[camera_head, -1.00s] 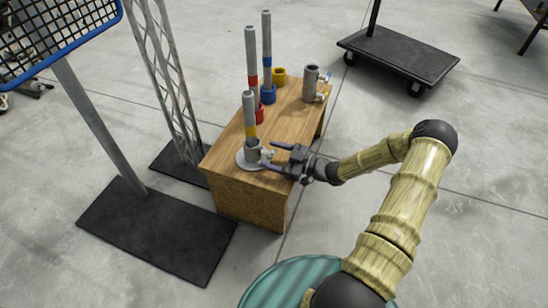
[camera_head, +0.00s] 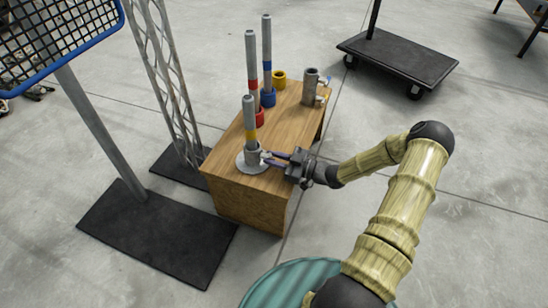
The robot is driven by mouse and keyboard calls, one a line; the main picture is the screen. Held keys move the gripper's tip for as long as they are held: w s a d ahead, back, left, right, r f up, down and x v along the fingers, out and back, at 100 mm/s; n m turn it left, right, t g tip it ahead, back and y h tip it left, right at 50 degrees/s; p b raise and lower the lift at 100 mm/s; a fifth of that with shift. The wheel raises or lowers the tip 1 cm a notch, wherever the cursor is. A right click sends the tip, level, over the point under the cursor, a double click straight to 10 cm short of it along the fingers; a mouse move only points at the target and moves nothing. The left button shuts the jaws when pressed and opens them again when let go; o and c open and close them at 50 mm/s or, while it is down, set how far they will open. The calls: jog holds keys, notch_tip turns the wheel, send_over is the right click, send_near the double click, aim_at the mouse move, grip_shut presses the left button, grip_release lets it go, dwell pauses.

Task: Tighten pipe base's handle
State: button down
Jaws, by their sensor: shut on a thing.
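The pipe base (camera_head: 253,151) is a grey metal socket on a round plate (camera_head: 245,166) at the near end of the wooden table. A grey pipe with a yellow band (camera_head: 249,118) stands upright in it. The base's small handle (camera_head: 264,155) sticks out on its right side. My gripper (camera_head: 270,158) reaches in from the right, its two purple-grey fingers closed together on the handle. The fingertips hide most of the handle, so its angle is hard to see.
On the wooden table (camera_head: 289,127) stand a red-banded pipe (camera_head: 252,64), a blue-banded pipe (camera_head: 267,42), a yellow ring (camera_head: 280,79) and another grey pipe base (camera_head: 310,88) with handles. A black-based stand (camera_head: 155,235) is at the left. A dark cart (camera_head: 398,54) is behind right.

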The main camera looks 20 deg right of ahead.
jog(key=shift+s+a+r+m+p, duration=0.1)
jog(key=shift+r+m+p, duration=0.1)
jog(key=shift+m+p, duration=1)
jog(key=shift+f+m+p, duration=0.15)
jog(key=shift+m+p, duration=0.8)
jog(key=shift+m, duration=0.55)
jog(key=c, duration=0.7)
grip_release()
jog(key=shift+c, duration=0.2)
jog(key=p+v, duration=0.5)
jog(key=v, duration=1.2)
jog(key=shift+d, duration=0.2)
